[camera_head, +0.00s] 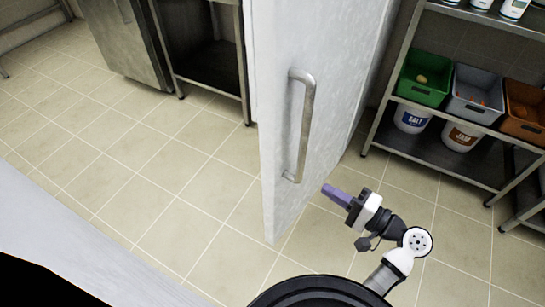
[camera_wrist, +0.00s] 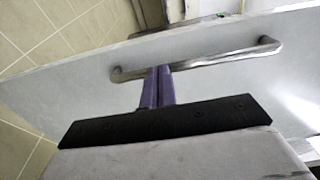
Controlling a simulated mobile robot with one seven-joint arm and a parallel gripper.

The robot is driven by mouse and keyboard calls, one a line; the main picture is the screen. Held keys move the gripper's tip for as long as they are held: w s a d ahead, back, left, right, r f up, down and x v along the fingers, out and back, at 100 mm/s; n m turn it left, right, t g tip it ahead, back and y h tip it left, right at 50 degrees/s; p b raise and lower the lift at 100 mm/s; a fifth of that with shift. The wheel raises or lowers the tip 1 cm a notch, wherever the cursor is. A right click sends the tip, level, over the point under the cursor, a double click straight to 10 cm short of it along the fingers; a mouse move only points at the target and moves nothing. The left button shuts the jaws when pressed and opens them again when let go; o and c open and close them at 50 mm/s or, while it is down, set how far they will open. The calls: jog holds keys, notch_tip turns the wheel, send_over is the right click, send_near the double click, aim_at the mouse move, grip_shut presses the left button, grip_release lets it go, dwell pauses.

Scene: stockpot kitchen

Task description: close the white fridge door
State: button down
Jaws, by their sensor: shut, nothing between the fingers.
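The white fridge door (camera_head: 275,130) stands ajar in the middle of the head view, its free edge toward me. Its metal handle (camera_head: 303,125) is a vertical bar on the face turned to the right. My gripper (camera_head: 330,190) is shut and empty, to the right of the door near the handle's lower end. In the wrist view the door (camera_wrist: 90,95) fills much of the picture, and the handle (camera_wrist: 200,62) runs across it. The purple fingers (camera_wrist: 158,72) reach up to the handle bar. I cannot tell whether they touch it or the door.
A metal shelf (camera_head: 435,158) at the right holds green, grey and orange bins and white buckets. A steel cabinet (camera_head: 125,40) and an open metal stand (camera_head: 207,55) are at the back left. A pale surface (camera_head: 60,225) lies at the lower left. Tiled floor (camera_head: 190,190) left of the door is clear.

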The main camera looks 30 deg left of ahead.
aim_at(275, 159)
jog(key=a+p, duration=0.1)
jog(key=a, duration=0.3)
jog(key=w+a+p, duration=0.1)
jog(key=a, duration=0.4)
jog(key=w+a+p, duration=0.1)
jog(key=a, duration=0.4)
jog(key=shift+w, duration=0.25)
